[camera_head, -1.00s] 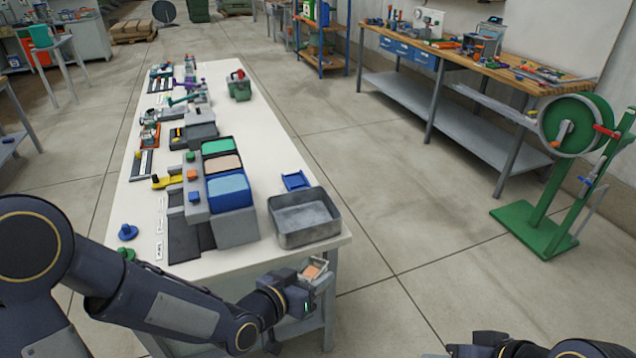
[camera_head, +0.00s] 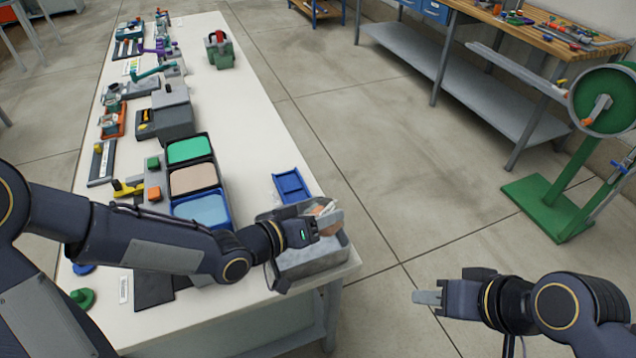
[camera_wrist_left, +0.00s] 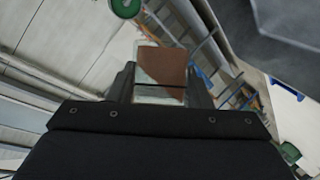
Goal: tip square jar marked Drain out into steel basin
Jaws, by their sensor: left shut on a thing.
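The square jar (camera_head: 326,209) is small and clear, with orange-brown contents. My left gripper (camera_head: 328,220) is shut on it and holds it above the steel basin (camera_head: 312,268) at the near right corner of the white table. In the left wrist view the jar (camera_wrist_left: 161,66) sits between the fingers, and its brown contents lie slanted across it, so it looks tilted. I cannot see any contents falling, and no Drain marking is readable. The arm and jar hide part of the basin's inside. My right gripper (camera_head: 430,298) is beyond the table's right side; its finger opening is unclear.
A blue tray (camera_head: 291,186) lies just behind the basin. Left of it stand bins with green, tan and blue (camera_head: 203,209) contents. A green hose reel (camera_head: 603,100) stands on the floor at right. Floor between is clear.

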